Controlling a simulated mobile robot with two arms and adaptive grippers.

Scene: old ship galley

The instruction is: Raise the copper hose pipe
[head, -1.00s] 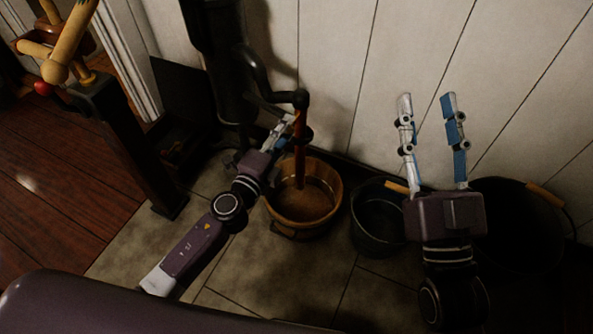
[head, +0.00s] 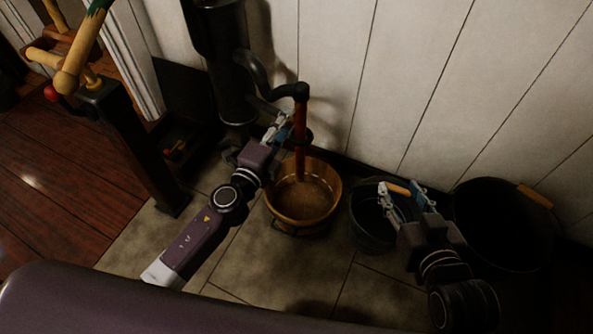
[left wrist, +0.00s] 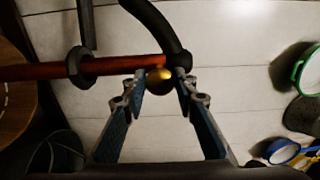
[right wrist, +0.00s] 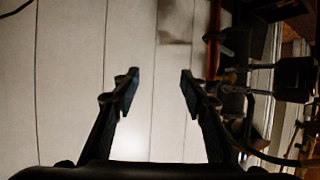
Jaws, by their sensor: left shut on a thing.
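The copper hose pipe (head: 300,135) is reddish and hangs upright from a black elbow, with its lower end over or in a wooden tub (head: 334,187). A black ring sits around the pipe. In the left wrist view the pipe (left wrist: 120,69) lies across the picture, with a brass knob (left wrist: 160,80) by its elbow end. My left gripper (head: 280,128) is shut on the brass knob at the pipe; its fingertips (left wrist: 162,77) flank it. My right gripper (head: 400,187) is open and empty in front of a dark bucket; its fingers (right wrist: 160,80) are apart in the right wrist view.
A dark bucket (head: 363,228) with a wooden handle stands right of the tub, and a larger black bucket (head: 500,235) is further right. A black stove pipe (head: 220,75) is at the left. The white plank wall (head: 420,80) is close behind.

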